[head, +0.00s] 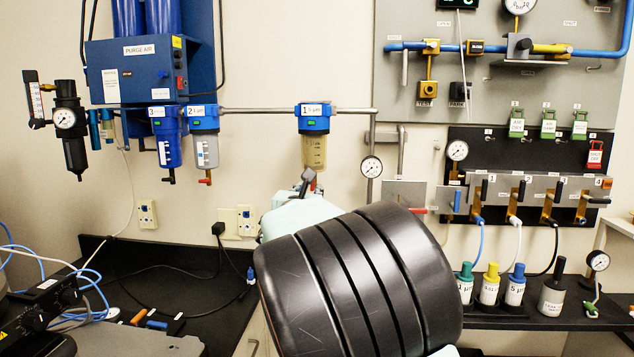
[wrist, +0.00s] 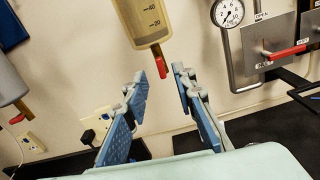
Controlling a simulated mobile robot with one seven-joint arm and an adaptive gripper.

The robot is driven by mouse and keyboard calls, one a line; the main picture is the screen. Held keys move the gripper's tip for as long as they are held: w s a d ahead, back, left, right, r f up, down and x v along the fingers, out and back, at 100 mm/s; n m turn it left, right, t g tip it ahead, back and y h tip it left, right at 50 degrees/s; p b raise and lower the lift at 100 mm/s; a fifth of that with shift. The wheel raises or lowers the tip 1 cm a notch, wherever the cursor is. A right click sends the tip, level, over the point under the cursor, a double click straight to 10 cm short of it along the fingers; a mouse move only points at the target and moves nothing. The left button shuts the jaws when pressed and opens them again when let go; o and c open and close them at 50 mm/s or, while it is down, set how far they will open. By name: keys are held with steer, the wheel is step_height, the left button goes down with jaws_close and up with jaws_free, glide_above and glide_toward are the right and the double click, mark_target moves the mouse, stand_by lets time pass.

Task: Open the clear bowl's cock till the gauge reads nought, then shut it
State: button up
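The clear bowl (head: 314,153) hangs under the blue filter head labelled 1; its tinted lower end shows in the wrist view (wrist: 146,22). Its red cock (wrist: 161,67) hangs straight down at the bowl's bottom. My gripper (wrist: 169,82) is open and empty. In the head view my arm hides most of my gripper.
A grey bowl (head: 206,151) with its own red cock hangs to the left, beside a blue bowl (head: 167,150). A grey plate with a red lever (wrist: 285,52) is right of the gauge. A black bench (head: 180,285) runs below; the wall behind is pale.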

mark_target(313, 184)
steer(key=shift+w+d+p, duration=0.15)
steer(key=shift+w+p, duration=0.5)
steer(key=shift+w, duration=1.9)
jaws_close()
